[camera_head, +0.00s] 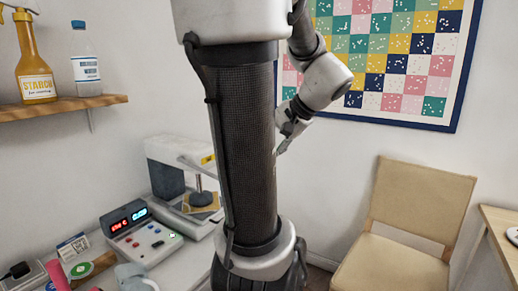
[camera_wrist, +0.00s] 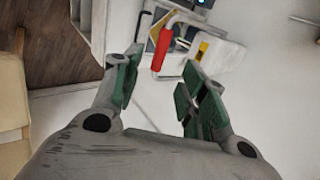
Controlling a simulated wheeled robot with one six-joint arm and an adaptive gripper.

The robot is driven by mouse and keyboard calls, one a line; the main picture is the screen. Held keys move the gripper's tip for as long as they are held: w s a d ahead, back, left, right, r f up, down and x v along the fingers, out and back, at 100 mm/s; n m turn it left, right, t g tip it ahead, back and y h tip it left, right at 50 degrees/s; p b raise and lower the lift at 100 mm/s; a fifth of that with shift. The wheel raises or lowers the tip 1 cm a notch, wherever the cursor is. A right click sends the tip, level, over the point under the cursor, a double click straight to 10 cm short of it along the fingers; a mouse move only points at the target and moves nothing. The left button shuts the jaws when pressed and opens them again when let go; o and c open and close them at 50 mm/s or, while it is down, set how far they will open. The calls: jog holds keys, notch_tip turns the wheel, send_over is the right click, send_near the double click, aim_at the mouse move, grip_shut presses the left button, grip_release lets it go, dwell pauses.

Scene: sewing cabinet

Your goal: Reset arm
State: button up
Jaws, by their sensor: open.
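My gripper (camera_wrist: 160,70) is open and empty in the wrist view, with green pads on both fingers and clear space between them. In the head view my gripper (camera_head: 291,128) hangs to the right of my column, partly hidden by it, in front of the wall. It touches nothing that I can see. A red handle (camera_wrist: 162,48) shows beyond the fingertips in the wrist view, apart from them. It appears to belong to a white machine (camera_wrist: 215,55) farther away.
A white press (camera_head: 170,150) and a control box with lit displays (camera_head: 143,240) stand at lower left. A shelf (camera_head: 60,108) holds a yellow bottle (camera_head: 35,55) and a clear bottle (camera_head: 86,65). A tan chair (camera_head: 415,205) and a small table (camera_head: 500,220) stand at right.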

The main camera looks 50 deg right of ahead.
dwell(0.3)
jog(key=s+a+f+n+g+h, duration=0.1)
jog(key=s+a+f+n+g, duration=0.2)
jog(key=s+f+g, duration=0.15)
jog(key=w+a+n, duration=0.2)
jog(key=a+n, duration=0.4)
jog(key=a, duration=0.1)
jog(key=w+a+r+n, duration=0.1)
jog(key=w+a+n, duration=0.2)
jog(key=a+n, duration=0.4)
jog(key=shift+w+a+r+t, duration=0.3)
jog(key=shift+w+a+t, duration=0.05)
jog(key=shift+a, duration=0.2)
